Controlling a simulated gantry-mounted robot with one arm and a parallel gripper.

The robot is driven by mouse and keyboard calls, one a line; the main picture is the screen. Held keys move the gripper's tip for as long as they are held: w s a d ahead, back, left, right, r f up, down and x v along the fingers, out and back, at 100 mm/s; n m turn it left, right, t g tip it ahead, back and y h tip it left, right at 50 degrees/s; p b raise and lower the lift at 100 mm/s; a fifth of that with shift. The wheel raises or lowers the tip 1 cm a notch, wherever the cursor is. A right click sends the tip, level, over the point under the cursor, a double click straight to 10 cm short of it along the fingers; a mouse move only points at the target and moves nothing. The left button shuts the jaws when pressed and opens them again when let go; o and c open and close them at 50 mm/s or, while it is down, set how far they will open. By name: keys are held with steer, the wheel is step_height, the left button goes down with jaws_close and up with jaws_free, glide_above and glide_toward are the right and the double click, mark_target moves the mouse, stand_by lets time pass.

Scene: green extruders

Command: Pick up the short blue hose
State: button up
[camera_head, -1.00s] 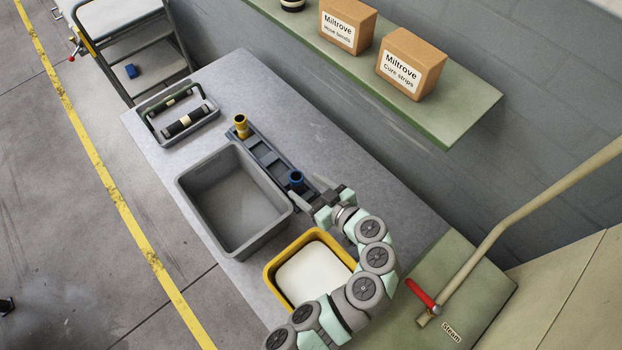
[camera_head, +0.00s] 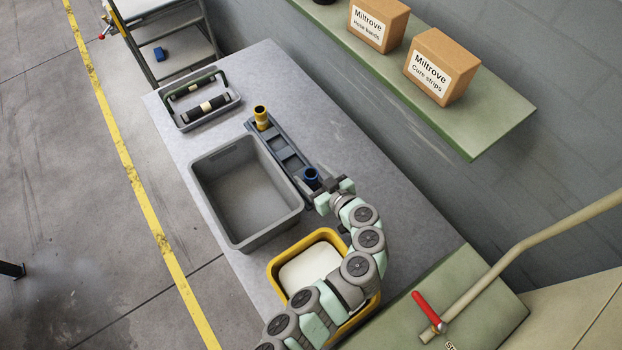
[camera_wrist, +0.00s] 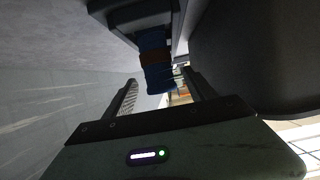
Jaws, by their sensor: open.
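The short blue hose (camera_head: 311,175) stands upright at the near end of a grey slotted rack (camera_head: 287,155). In the wrist view the blue hose (camera_wrist: 158,76) has a brown band and runs out from the dark rack (camera_wrist: 140,14) into the gap between my fingers. My gripper (camera_head: 314,188) is at the hose in the head view, where its fingertips are partly hidden. In the wrist view my gripper (camera_wrist: 160,92) is open, with one finger on each side of the hose. I cannot tell whether either finger touches it.
A yellow hose (camera_head: 261,117) stands at the rack's far end. An empty grey bin (camera_head: 222,158) lies left of the rack, and a yellow-rimmed tray (camera_head: 277,268) is below my arm. A grey tray (camera_head: 234,102) holds black rollers. A green shelf (camera_head: 484,128) overhangs the right side.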

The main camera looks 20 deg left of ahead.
mark_target(308, 172)
steer(key=shift+x, duration=1.8)
steer(key=shift+c, duration=0.6)
jaws_close()
